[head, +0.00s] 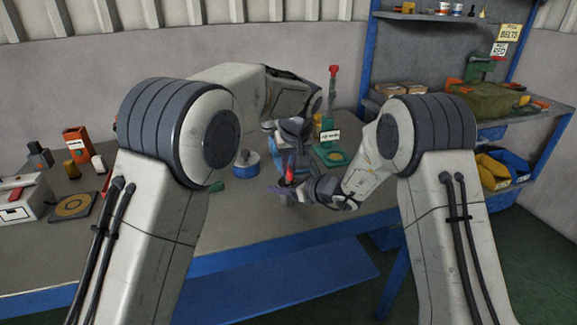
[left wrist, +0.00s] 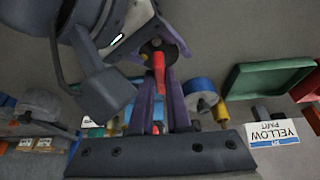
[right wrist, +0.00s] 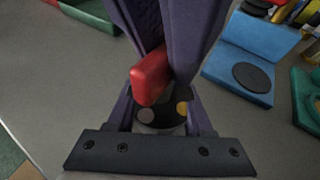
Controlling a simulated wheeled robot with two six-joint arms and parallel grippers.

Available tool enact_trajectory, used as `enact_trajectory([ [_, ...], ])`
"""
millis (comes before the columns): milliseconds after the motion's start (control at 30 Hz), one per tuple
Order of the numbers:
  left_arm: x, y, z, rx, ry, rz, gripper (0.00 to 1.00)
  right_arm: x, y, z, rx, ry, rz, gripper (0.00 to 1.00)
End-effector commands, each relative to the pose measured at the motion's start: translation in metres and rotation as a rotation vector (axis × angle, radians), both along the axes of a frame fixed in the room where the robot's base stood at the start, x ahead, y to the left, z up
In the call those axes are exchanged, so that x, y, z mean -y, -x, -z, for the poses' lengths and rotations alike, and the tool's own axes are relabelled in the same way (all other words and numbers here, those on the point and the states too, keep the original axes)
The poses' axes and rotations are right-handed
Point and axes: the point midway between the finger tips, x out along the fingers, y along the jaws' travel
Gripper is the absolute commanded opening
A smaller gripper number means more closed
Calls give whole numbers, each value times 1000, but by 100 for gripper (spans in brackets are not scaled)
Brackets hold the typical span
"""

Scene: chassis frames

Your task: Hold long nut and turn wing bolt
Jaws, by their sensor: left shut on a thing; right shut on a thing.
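The wing is directly above the nut's top. The fingers hide much of both, so how deep the thread sits cannot be told.
A blue round pot (head: 246,164) stands left of the grippers. A green stand (head: 331,154) with a white label is behind them at right. An orange box (head: 77,142) and a dark pad (head: 73,206) lie far left. Bare table (head: 240,232) lies in front.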

Motion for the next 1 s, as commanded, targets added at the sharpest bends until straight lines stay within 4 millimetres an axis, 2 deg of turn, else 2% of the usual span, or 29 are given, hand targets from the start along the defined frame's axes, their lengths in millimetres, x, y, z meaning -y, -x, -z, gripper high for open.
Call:
enact_trajectory([
  [167,-2,0,0,-1,1,88,0,0,0,0,1,0,0,0],
  [700,-4,0,-1,0,2,517,0,0,0,0,0,0,1,0],
  [1000,-4,0,-2,1,1,675,0,1,0,1,-1,1,2,0],
])
